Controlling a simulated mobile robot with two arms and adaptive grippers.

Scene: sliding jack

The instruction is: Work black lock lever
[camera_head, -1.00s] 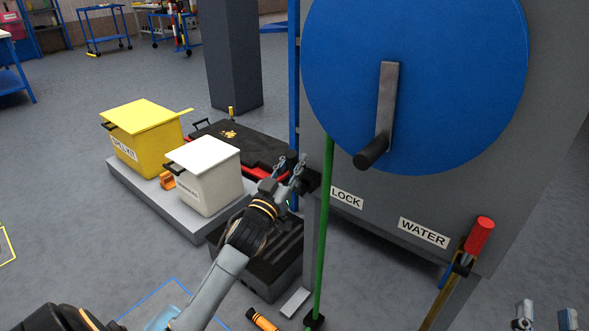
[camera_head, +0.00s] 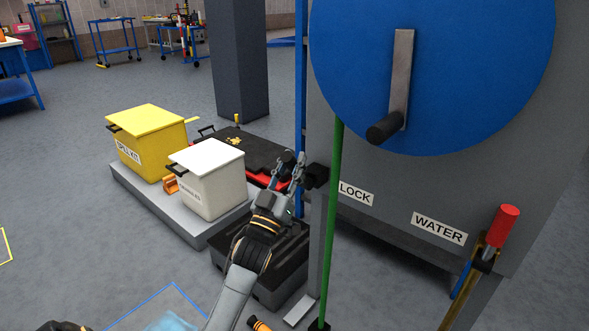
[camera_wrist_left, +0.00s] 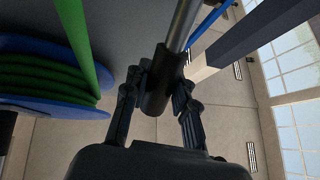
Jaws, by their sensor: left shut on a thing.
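The black lock lever's dark cylindrical grip (camera_wrist_left: 158,85) sits on a grey metal rod in the left wrist view. My left gripper (camera_head: 292,166) is shut on this grip, with a finger on each side of it. In the head view, the gripper is beside a black block (camera_head: 316,176) on the machine's left edge, left of the LOCK label (camera_head: 356,193). The grip is mostly hidden by the fingers there. My right gripper is out of view.
A blue disc with a crank handle (camera_head: 386,127) stands right of the arm. A green hose (camera_head: 331,230) hangs close to the gripper's right. A red-handled WATER lever (camera_head: 502,226) is at the right. White (camera_head: 213,180) and yellow (camera_head: 150,140) bins stand left.

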